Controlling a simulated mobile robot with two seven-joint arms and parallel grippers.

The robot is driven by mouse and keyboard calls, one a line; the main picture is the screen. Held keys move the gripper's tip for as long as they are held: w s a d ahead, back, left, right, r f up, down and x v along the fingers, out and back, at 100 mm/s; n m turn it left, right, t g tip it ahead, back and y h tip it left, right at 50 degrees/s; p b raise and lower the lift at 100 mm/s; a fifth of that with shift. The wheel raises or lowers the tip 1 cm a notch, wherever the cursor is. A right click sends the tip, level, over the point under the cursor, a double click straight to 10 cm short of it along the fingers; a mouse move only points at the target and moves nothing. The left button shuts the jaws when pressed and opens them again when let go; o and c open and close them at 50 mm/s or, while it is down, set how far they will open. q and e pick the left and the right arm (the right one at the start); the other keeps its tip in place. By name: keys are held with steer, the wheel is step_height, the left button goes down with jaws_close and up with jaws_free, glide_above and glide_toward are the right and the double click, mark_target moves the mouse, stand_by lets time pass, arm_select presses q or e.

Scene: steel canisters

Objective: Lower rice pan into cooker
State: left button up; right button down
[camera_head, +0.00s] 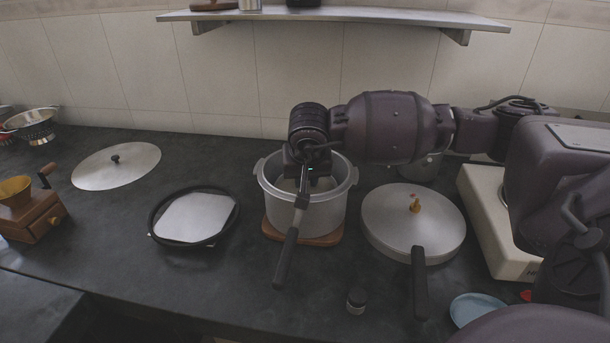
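A silver pot (325,208) with small side lugs stands upright on a wooden board (322,238) at the middle of the counter. A grey bracket with a long black handle (287,258) slants down across its front. I cannot tell whether the handle belongs to the pot or to a pan inside it. My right gripper (306,184) points down at the pot's mouth, over the handle's upper end. Its fingertips are too small and dark to tell whether they are shut on anything. The gripper hides part of the pot's inside. My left gripper is not in view.
A lidded steel pan (412,220) with a black handle stands to the right, beside a cream appliance (490,225). A black-rimmed round tray (195,217), a steel lid (105,167) and a wooden grinder (35,212) are left. A small jar (356,300) stands in front. A shelf (330,15) overhangs behind.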

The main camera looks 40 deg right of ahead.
steer(key=shift+f, duration=0.25)
steer(key=shift+f+b, duration=0.4)
steer(key=shift+f, duration=0.3)
steer(key=c, duration=0.9)
jaws_free()
steer(key=shift+f, duration=0.1)
